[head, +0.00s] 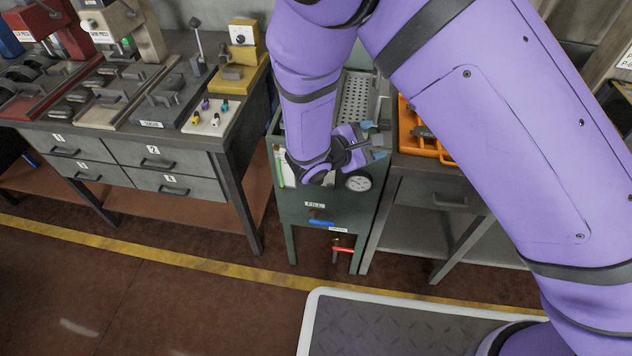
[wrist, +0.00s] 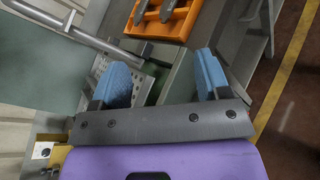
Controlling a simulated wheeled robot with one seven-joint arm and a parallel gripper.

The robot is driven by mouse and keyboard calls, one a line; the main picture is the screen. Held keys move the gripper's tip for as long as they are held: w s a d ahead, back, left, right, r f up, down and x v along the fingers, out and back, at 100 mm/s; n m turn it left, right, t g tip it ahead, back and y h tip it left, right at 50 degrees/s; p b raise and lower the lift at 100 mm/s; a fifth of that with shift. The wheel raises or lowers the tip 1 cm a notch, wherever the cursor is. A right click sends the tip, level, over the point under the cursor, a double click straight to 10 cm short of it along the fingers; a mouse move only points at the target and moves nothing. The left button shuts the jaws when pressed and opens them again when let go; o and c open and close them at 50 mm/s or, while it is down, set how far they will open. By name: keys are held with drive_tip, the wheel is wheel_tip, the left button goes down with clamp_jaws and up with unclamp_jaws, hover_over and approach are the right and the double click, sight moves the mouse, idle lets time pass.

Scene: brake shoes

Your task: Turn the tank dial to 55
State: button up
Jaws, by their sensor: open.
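The green tank (head: 308,213) stands in the middle of the head view, with a perforated tray (head: 356,98) in its top. A round white-faced gauge (head: 358,183) is on its front, at the upper right; its reading is too small to make out. I see no separate turning dial for certain; my arm covers part of the tank's upper front. My gripper (head: 374,139) is over the tank's top right edge, above the gauge and apart from it. In the wrist view my gripper (wrist: 165,80) is open, its two blue fingers wide apart with nothing between them.
A blue handle (head: 321,223) and a red handle (head: 343,249) stick out below on the tank's front. An orange tray (head: 407,143) lies on the bench to the right. A tool bench (head: 105,135) stands left; the floor in front is clear.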

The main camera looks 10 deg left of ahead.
drive_tip(key=s+a+f+n+t+y, duration=0.3)
drive_tip(key=a+f+n+t+y, duration=0.15)
drive_tip(key=a+f+n, duration=0.5)
drive_tip(key=n+t+y, duration=0.3)
drive_tip(key=n+y, duration=0.1)
drive_tip(key=y, duration=0.2)
approach(316, 181)
drive_tip(key=w, duration=0.9)
drive_tip(key=shift+w+d, duration=0.1)
drive_tip(key=shift+w, duration=0.3)
drive_tip(key=c, duration=0.9)
